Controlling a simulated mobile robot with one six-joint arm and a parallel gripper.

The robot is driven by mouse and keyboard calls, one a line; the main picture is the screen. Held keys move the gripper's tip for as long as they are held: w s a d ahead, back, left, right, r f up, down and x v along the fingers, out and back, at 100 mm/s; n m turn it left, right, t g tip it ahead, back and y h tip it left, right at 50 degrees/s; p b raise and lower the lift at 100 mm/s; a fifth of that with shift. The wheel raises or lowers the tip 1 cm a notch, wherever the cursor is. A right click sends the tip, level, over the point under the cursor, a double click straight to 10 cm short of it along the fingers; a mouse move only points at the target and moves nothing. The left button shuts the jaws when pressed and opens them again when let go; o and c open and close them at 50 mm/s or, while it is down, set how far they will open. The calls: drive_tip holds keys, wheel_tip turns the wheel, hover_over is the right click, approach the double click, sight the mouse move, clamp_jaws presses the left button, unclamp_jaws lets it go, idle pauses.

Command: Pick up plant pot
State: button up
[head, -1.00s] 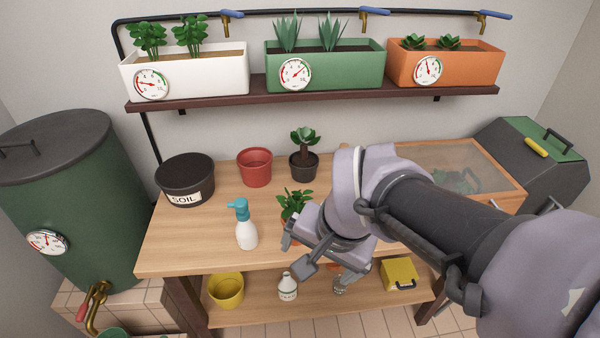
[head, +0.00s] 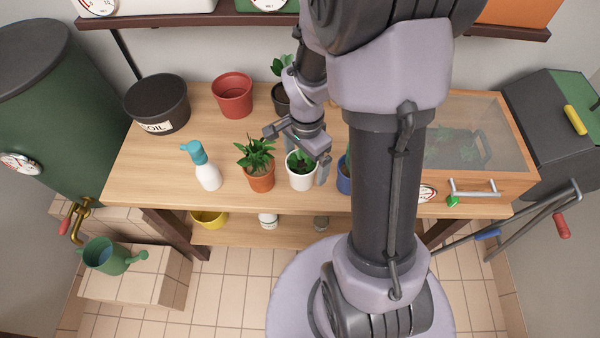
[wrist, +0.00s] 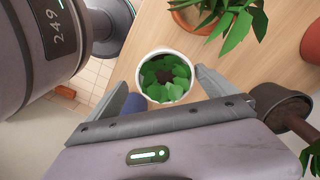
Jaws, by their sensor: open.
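Several plant pots stand on the wooden bench. A white pot (head: 301,183) with a round-leaved green plant is under my gripper (head: 298,153). In the wrist view, the white pot (wrist: 165,51) lies between the two fingers of my gripper (wrist: 168,78), which are spread apart with nothing gripped. I cannot tell whether a finger touches the pot. A terracotta pot (head: 260,183) with a leafy plant stands just left of it. A blue pot (head: 344,184) is on its right, partly hidden by my arm. A dark pot (head: 283,100) with a plant stands behind.
A white spray bottle (head: 208,176), a black soil tub (head: 158,104) and an empty red pot (head: 232,96) stand on the bench's left half. A glass-topped wooden box (head: 462,112) is on the right. The planter shelf (head: 180,20) is above the back.

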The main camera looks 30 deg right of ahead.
drive_tip(key=f+b, duration=0.1)
drive_tip(key=f, duration=0.1)
drive_tip(key=f+b, duration=0.1)
drive_tip(key=f, duration=0.1)
drive_tip(key=f+b, duration=0.1)
drive_tip(key=f, duration=0.1)
drive_tip(key=shift+w+a+f, duration=0.2)
drive_tip(key=shift+w+a, duration=0.05)
drive_tip(key=shift+w, duration=0.15)
drive_tip(key=shift+r, duration=0.15)
drive_tip(key=shift+c, duration=1.1)
drive_tip(key=c, duration=1.6)
